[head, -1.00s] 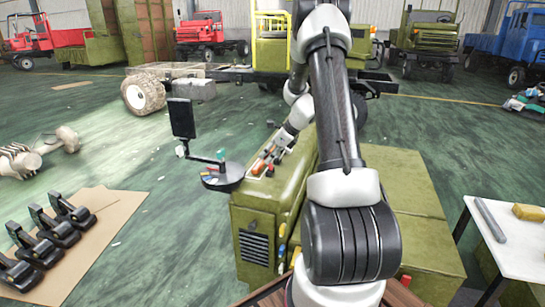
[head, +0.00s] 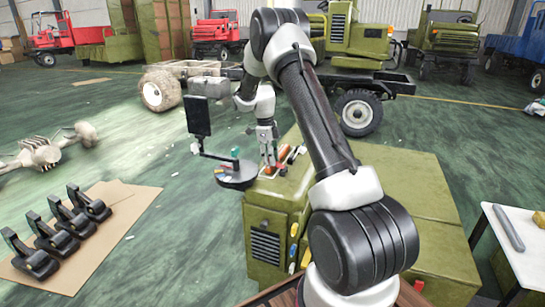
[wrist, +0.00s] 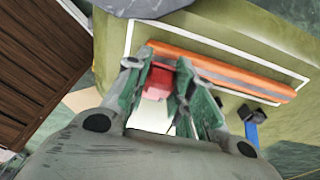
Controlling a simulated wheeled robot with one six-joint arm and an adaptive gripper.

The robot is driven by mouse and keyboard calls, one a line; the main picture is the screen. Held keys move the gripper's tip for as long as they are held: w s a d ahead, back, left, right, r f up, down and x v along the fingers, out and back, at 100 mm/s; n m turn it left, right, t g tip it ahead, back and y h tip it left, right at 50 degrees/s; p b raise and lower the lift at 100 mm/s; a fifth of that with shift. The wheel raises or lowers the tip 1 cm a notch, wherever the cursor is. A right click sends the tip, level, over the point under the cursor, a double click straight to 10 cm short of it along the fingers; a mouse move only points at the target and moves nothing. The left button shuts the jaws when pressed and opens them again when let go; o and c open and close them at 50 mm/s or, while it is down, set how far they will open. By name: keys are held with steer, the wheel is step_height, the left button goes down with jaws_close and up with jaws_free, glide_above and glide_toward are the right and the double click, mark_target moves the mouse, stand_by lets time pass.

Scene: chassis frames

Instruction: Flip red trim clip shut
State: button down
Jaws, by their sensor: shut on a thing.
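The red trim clip (wrist: 158,80) shows between the fingertips of my gripper (wrist: 161,76) in the wrist view. My gripper is shut on it, with green-padded fingers on either side. Part of the clip is hidden by the fingers. Beyond it an orange strip (wrist: 225,70) lies on the olive cabinet top, inside a white outline. In the head view my gripper (head: 269,166) points down at the olive cabinet (head: 276,222), beside the orange parts there. The clip itself is too small to make out in that view.
A blue and black clip (wrist: 252,126) is right of my gripper in the wrist view. A round dark tray (head: 237,178) and a screen on a stand (head: 198,117) are left of the cabinet. Black pedal-like parts (head: 62,226) lie on cardboard. A white table (head: 525,262) stands right.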

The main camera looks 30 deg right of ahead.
steer(key=shift+w+f+g, duration=0.1)
steer(key=shift+f+g, duration=0.05)
steer(key=shift+g, duration=0.15)
steer(key=c, duration=1.2)
jaws_free()
step_height(320, 180, up, 12)
steer(key=w+a, duration=0.1)
steer(key=shift+w+a, duration=0.2)
steer(key=shift+w, duration=0.15)
steer(key=shift+f, duration=0.15)
